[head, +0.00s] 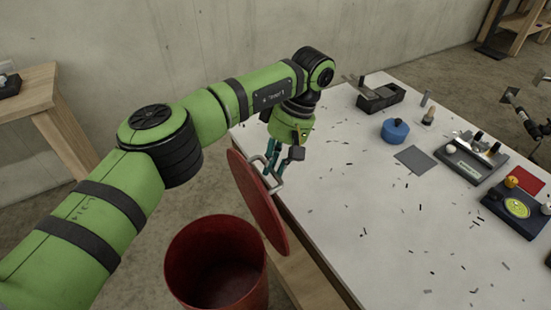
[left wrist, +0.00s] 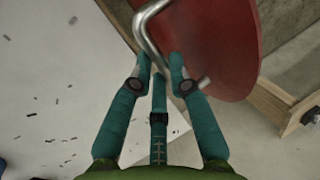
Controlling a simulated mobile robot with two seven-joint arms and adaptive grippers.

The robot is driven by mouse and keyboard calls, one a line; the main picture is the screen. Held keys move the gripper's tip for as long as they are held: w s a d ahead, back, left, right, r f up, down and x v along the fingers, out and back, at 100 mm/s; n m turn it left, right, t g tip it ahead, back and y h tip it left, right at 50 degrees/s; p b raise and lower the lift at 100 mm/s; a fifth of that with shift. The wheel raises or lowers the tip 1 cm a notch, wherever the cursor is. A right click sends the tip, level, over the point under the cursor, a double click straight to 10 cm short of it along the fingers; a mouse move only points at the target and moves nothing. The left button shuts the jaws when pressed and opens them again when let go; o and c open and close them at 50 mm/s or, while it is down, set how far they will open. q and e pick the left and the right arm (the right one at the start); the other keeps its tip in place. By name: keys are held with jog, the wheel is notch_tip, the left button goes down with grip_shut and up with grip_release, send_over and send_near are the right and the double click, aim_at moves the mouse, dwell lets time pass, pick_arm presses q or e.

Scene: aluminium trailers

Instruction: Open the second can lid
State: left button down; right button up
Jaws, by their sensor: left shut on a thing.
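A red can (head: 217,268) stands on the floor at the left of the white table, and its inside shows from above. Its round red lid (head: 253,205) is held tilted steeply, almost on edge, beside the can mouth and the table edge. My left gripper (head: 272,172) is shut on the lid's metal handle (head: 279,182). In the left wrist view the teal fingers (left wrist: 160,68) close around the bent handle bar (left wrist: 143,30), with the red lid (left wrist: 215,45) behind it. My right gripper is not in view.
The white table (head: 340,210) is strewn with small dark scraps. On it are a blue round container (head: 395,131), a black plane-like tool (head: 380,97), a grey sheet (head: 413,159), a grey tray (head: 470,160) and a dark box with a yellow disc (head: 515,209). A wooden table (head: 40,95) stands at the left.

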pick_arm(q)
jog(key=shift+s+f, duration=0.25)
jog(key=shift+f, duration=0.4)
jog(key=c, duration=1.2)
grip_release()
jog(key=shift+c, duration=0.2)
jog(key=shift+o, duration=0.5)
jog(key=shift+w+a, duration=0.1)
jog(key=shift+w, duration=0.2)
jog(key=v, duration=0.7)
jog(key=shift+r, duration=0.3)
